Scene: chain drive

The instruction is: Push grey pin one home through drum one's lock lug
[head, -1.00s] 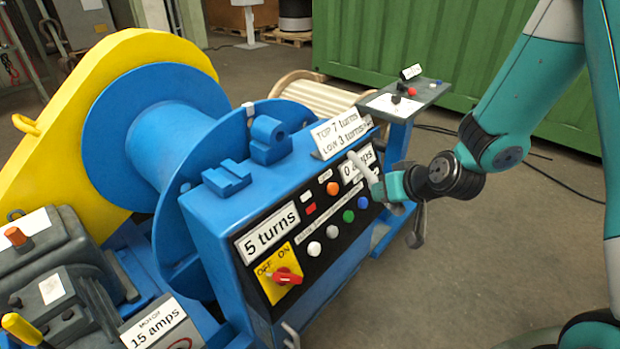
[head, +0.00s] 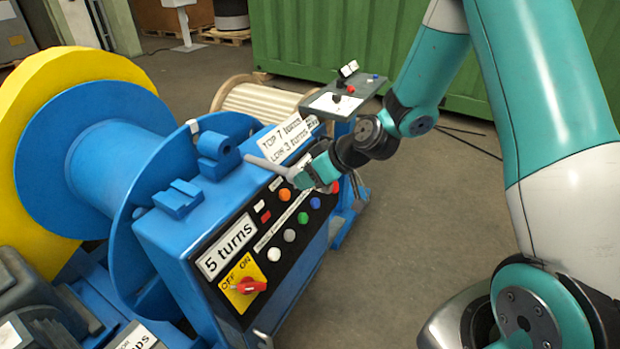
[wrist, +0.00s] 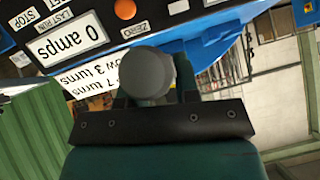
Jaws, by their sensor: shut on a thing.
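My gripper (head: 304,178) is shut on a grey pin (head: 268,166). The pin sticks out to the left of the jaws, above the top edge of the blue control cabinet. In the wrist view the pin's round grey end (wrist: 148,76) shows in front of the jaws (wrist: 150,110). The blue lug with a round hole (head: 218,150) stands on top of the cabinet, beside the rim of the blue drum (head: 120,150). The pin's tip is to the right of this lug and apart from it. A blue slotted block (head: 178,197) sits nearer on the cabinet top.
The control panel has a "5 turns" display (head: 226,246), a red switch (head: 250,286) and several buttons. A "TOP 7 turns, LOW 3 turns" sign (head: 284,142) stands close behind my gripper. A grey pedestal panel (head: 345,97) is farther back. Open floor (head: 400,240) lies to the right.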

